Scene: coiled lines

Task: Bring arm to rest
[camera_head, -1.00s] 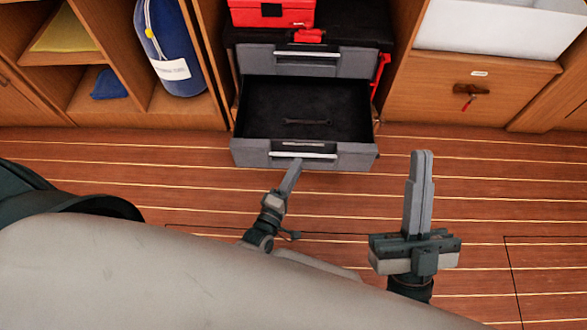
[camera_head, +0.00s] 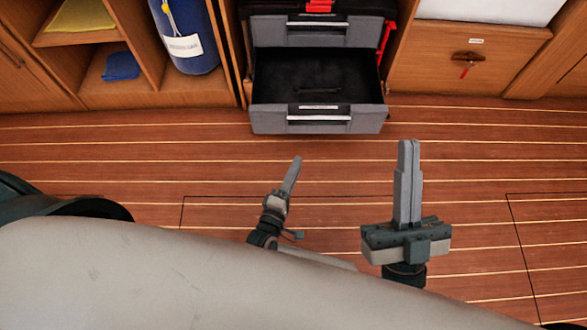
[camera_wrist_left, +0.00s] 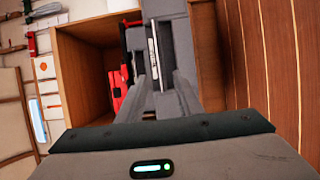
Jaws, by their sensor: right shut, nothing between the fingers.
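My left gripper (camera_head: 296,160) points up toward the drawer unit, seen nearly edge-on, with floor between its tips and the drawer front. In the left wrist view its two fingers (camera_wrist_left: 160,80) stand apart with nothing held between them. My right gripper (camera_head: 408,145) is upright over the floor to the right, its fingers together and empty. The grey drawer (camera_head: 265,120) is pulled open below a closed grey drawer (camera_head: 270,32). A dark slender item (camera_head: 318,91) lies inside the open drawer. The drawer front also shows in the left wrist view (camera_wrist_left: 180,50).
A wooden cabinet (camera_head: 440,70) with a red-tagged latch stands at the right. The striped wooden floor (camera_head: 90,160) in front is clear.

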